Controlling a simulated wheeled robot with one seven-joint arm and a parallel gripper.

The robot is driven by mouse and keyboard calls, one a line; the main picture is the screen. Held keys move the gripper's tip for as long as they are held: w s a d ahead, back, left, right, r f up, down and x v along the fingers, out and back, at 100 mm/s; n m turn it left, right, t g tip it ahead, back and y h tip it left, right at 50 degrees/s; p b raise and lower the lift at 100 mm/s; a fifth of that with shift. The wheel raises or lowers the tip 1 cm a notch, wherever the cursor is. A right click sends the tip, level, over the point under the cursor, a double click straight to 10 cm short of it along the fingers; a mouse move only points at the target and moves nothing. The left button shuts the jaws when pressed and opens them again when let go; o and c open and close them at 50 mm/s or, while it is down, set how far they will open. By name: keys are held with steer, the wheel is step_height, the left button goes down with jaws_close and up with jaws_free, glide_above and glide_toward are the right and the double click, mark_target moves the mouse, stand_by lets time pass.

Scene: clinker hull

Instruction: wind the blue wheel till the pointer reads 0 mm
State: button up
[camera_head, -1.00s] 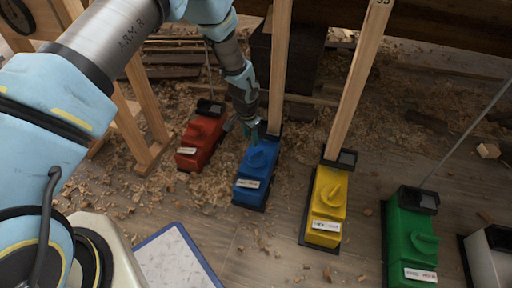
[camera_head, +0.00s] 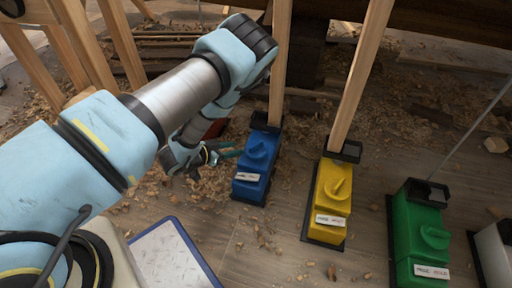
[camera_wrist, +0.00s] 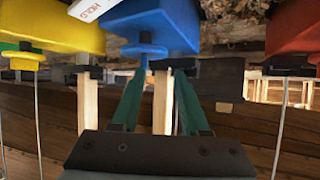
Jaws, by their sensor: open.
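The blue box (camera_head: 255,180) stands on the floor with a white label on its face and a wooden post rising behind it. Its blue wheel (camera_head: 261,149) is a round knob with a raised bar on top. The wheel also shows under the blue box in the wrist view (camera_wrist: 146,49). My gripper (camera_head: 232,153) is open, just left of the blue box and apart from the wheel. In the wrist view my two green fingers (camera_wrist: 159,88) are spread with nothing between them, pointing toward the blue box. I cannot make out a pointer or a millimetre reading.
A yellow box (camera_head: 328,205) and a green box (camera_head: 417,240) with similar knobs stand to the right. A red box (camera_head: 216,128) is mostly hidden behind my arm. A blue-edged white board (camera_head: 170,258) lies in front. Wood shavings cover the floor.

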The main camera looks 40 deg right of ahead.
mark_target(255, 144)
steer(key=shift+m+g+h, duration=0.3)
steer(key=shift+g+h, duration=0.3)
steer(key=shift+h, duration=0.1)
steer(key=d+b, duration=0.1)
steer(key=d, duration=0.1)
steer(key=s+d+f+b, duration=0.1)
steer(key=d+b, duration=0.1)
steer(key=d, duration=0.1)
steer(key=s+d+f+b, duration=0.1)
steer(key=d+b, duration=0.1)
steer(key=shift+d, duration=0.4)
steer(key=shift+d+f, duration=0.1)
steer(key=shift+d, duration=0.4)
jaws_close()
